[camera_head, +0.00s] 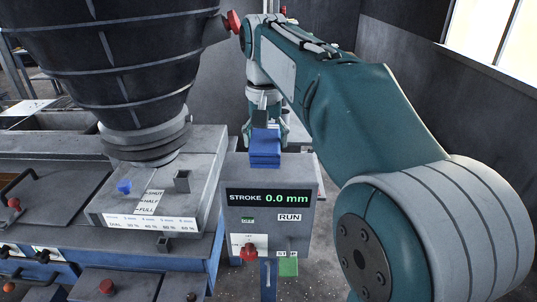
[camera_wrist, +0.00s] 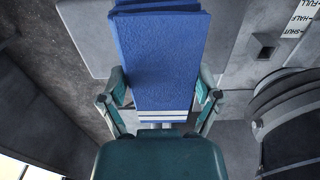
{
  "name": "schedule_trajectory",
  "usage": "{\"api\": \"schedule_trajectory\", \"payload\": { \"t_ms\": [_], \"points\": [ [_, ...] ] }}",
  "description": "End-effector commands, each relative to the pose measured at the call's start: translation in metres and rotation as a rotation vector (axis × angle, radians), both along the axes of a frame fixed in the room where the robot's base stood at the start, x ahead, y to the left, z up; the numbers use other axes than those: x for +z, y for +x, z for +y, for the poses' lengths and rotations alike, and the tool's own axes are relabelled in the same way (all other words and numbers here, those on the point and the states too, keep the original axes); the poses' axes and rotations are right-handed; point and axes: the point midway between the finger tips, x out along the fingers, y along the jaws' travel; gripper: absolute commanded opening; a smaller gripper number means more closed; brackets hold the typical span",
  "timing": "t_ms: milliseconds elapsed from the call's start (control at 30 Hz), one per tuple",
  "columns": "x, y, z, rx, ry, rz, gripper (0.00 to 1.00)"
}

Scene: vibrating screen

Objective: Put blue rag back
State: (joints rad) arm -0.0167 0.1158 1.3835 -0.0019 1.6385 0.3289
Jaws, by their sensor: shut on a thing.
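The blue rag (camera_head: 265,148) is a folded blue cloth at the top of the grey control box in the head view. In the wrist view the blue rag (camera_wrist: 162,55) runs up the middle of the picture, with white stripes near its lower end. My gripper (camera_head: 266,112) is above and behind the box. In the wrist view my gripper (camera_wrist: 162,92) has one finger on each side of the rag and is shut on it. Whether the rag touches the box top cannot be told.
The control box (camera_head: 305,185) shows "STROKE 0.0 mm", a RUN label and a red knob (camera_head: 249,252). Open floor lies behind the box.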

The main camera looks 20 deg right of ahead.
Motion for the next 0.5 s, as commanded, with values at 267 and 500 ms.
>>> {"api": "schedule_trajectory", "payload": {
  "t_ms": [267,500],
  "points": [
    [-0.036,0.000,-0.007,-0.001,0.000,0.001,0.44],
    [-0.038,0.001,-0.006,-0.001,0.000,-0.001,0.44]
  ]
}}
